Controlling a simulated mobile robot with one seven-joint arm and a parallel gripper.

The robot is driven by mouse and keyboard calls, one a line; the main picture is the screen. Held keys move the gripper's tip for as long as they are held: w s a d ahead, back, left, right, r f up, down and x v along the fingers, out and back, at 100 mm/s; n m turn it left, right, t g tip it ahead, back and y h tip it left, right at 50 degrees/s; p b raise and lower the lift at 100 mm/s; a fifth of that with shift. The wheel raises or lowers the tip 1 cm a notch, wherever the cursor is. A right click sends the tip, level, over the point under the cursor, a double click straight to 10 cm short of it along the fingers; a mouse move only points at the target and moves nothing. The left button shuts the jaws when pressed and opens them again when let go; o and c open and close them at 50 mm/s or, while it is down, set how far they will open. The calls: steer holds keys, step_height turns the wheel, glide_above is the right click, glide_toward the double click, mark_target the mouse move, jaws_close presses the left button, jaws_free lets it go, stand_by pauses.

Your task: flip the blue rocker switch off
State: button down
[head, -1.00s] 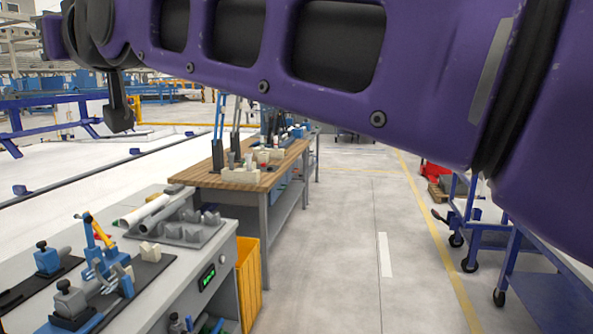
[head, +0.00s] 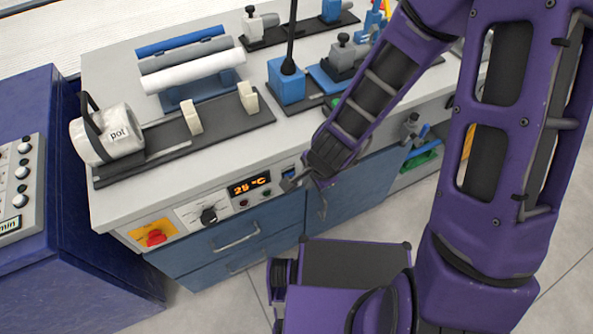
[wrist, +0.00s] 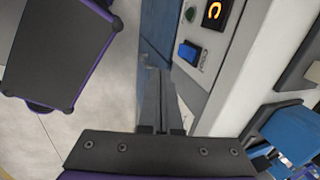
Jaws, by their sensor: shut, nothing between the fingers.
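The blue rocker switch (wrist: 188,52) is on the light grey front panel of the bench in the wrist view, beside the orange-lit display and a green button. In the head view a small blue part of the switch (head: 289,172) shows just right of the display, close behind my gripper (head: 287,185). In the wrist view my gripper (wrist: 160,72) is shut and empty. Its fingertips are just below and left of the switch in the picture. I cannot tell whether they touch the panel. Which way the rocker is tipped is too small to tell.
The panel also has a display (head: 249,185) reading 25 °C, a black knob (head: 208,215) and a red knob on a yellow plate (head: 154,238). Blue drawers (head: 232,245) are below.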

steer(key=shift+s+d+m, duration=0.2)
steer(key=shift+s+m, duration=0.1)
steer(key=w+a+f+b, duration=0.3)
steer(key=w+f, duration=0.3)
steer(key=f, duration=0.4)
steer(key=shift+a+f, duration=0.15)
steer(key=shift+a, duration=0.2)
steer(key=shift+a+f, duration=0.1)
